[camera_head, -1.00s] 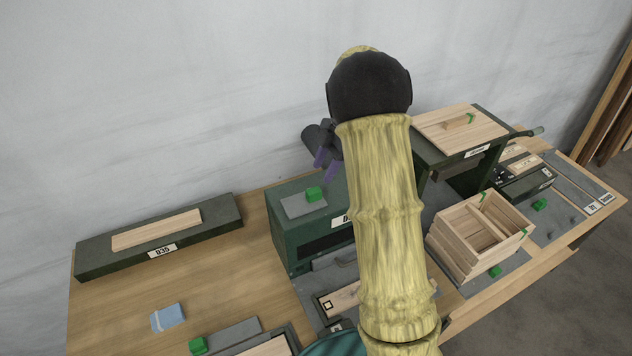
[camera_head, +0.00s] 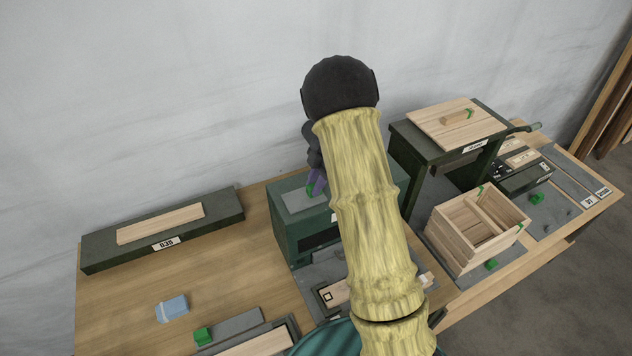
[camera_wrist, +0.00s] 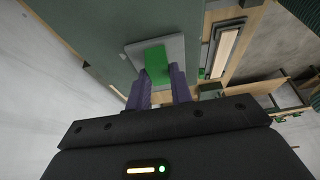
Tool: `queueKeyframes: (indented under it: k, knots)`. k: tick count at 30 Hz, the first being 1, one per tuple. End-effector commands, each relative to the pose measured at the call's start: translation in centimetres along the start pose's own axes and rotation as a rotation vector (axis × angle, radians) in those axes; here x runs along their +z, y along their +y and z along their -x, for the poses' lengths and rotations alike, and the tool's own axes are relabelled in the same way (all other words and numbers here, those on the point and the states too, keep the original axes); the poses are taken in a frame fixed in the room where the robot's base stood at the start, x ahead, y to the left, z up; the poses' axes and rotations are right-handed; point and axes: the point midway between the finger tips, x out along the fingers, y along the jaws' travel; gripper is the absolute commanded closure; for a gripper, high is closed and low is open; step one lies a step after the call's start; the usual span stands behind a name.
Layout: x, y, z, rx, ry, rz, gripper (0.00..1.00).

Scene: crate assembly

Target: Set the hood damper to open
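A dark green box (camera_head: 290,237) stands on the bench with a grey plate (camera_head: 297,203) on top. A small green block (camera_head: 309,191) sits on that plate; I take it for the damper's handle, though no readable label confirms this. My gripper (camera_head: 317,183) is down at the block, purple fingers pointing at it. In the wrist view the green block (camera_wrist: 157,62) stands on the grey plate (camera_wrist: 133,50), just ahead of and between the fingertips (camera_wrist: 160,80). The fingers are apart, with no clear grip on the block. My arm hides part of the box.
A dark green stand (camera_head: 400,138) with a wooden panel (camera_head: 458,124) on top is to the right. A wooden crate (camera_head: 448,238) stands in front of it. A long dark block (camera_head: 100,256) and a blue item (camera_head: 172,308) are at left, with bare bench between.

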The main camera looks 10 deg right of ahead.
Motion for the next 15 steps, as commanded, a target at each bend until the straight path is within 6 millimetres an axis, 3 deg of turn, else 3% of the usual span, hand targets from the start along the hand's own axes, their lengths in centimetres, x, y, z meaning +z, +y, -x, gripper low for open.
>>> queueKeyframes:
  k: [8,15]
  knots:
    - [0.7,-0.1,0.2,0.0,0.002,-0.005,1.0]
    - [4.0,0.1,1.2,0.005,0.001,-0.004,1.0]
